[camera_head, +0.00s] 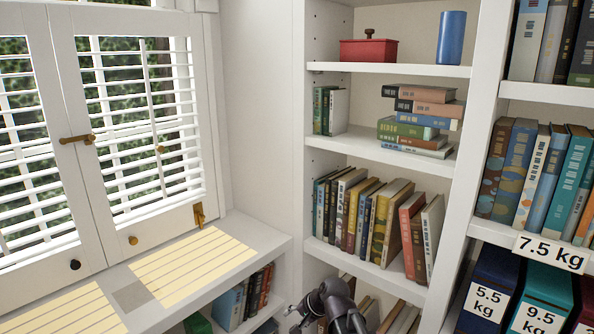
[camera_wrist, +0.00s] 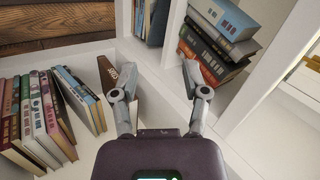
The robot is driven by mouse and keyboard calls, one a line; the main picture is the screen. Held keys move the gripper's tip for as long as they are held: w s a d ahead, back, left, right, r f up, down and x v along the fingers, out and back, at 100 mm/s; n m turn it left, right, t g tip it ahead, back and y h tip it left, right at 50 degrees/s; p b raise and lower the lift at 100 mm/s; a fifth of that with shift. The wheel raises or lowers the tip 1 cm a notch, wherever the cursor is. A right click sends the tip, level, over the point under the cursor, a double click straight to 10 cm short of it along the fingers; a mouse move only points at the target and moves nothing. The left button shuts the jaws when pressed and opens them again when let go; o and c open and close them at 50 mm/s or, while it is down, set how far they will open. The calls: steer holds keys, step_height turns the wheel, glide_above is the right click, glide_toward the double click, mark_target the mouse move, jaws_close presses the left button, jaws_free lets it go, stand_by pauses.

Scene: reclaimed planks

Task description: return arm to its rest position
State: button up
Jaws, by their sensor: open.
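My gripper (camera_wrist: 159,80) shows in the wrist view with its two fingers spread wide apart and nothing between them. It hangs over a white shelf, between a row of leaning books (camera_wrist: 50,112) on the left and a stack of books (camera_wrist: 218,40) at the upper right. A brown book (camera_wrist: 111,76) stands close to the left finger. In the head view, part of my dark arm (camera_head: 333,307) shows at the bottom, in front of the low bookshelf.
A white bookcase (camera_head: 299,120) holds rows of books (camera_head: 372,215), a book pile (camera_head: 420,118), a red box (camera_head: 368,50) and a blue cylinder (camera_head: 451,38). Labelled binders (camera_head: 487,290) stand at the lower right. A windowsill (camera_head: 262,236) and shuttered window (camera_head: 145,130) are on the left.

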steer(key=s+d+f+n+g+h+b, duration=0.1)
steer(key=s+d+f+n+g+h, duration=0.15)
steer(key=s+d, duration=0.45)
steer(key=s+d+f+n+g+h+b, duration=0.1)
steer(key=s+d+f+n+h, duration=0.25)
steer(key=d, duration=0.75)
step_height(320, 180, up, 33)
steer(key=p, duration=3.3)
steer(key=shift+a+m, duration=0.3)
steer(key=shift+a, duration=0.05)
